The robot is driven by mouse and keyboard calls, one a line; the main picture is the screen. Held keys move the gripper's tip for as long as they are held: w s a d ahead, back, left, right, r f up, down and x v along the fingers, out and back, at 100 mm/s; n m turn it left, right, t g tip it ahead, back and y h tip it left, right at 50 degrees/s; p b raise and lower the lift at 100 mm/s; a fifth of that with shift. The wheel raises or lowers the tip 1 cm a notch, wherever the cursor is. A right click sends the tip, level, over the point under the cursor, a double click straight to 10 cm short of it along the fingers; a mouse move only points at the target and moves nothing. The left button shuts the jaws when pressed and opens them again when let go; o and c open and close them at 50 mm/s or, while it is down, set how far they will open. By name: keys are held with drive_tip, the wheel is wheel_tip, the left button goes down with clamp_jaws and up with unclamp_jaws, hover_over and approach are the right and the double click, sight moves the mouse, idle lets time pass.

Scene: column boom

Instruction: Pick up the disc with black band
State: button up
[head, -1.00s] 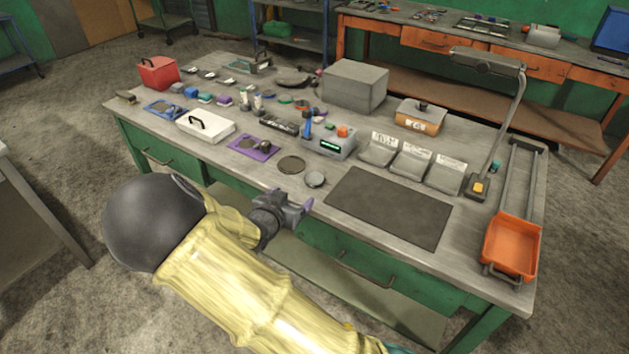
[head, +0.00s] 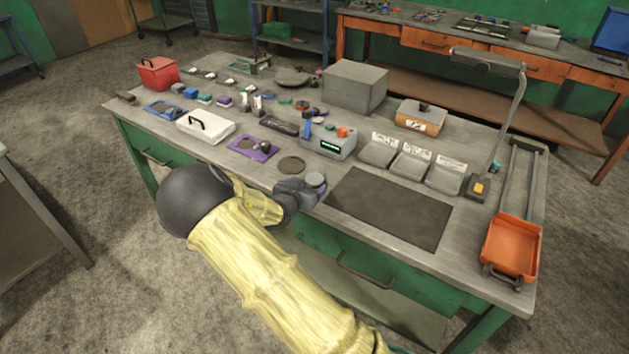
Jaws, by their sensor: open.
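A small round light-grey disc (head: 315,179) sits near the front edge of the workbench. A black band on it is too small to make out, so I cannot tell for sure that it is the disc named. My gripper (head: 318,190) is open, at the bench's front edge, right beside this disc on its near side. The gripper hides the disc's lower near side. I cannot tell whether the fingers touch it or how high they are. A flat dark round plate (head: 291,165) lies just behind and left of the disc.
A dark mat (head: 390,208) lies to the right. Behind stand a grey device with a green display (head: 330,143) and several grey bins (head: 412,162). A purple tray (head: 252,147) and a white case (head: 206,126) are to the left. An orange tray (head: 511,246) is far right.

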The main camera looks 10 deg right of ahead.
sight(314, 179)
drive_tip(key=x, duration=0.5)
drive_tip(key=shift+f+p, duration=0.15)
drive_tip(key=shift+p, duration=0.15)
drive_tip(key=c, duration=1.3)
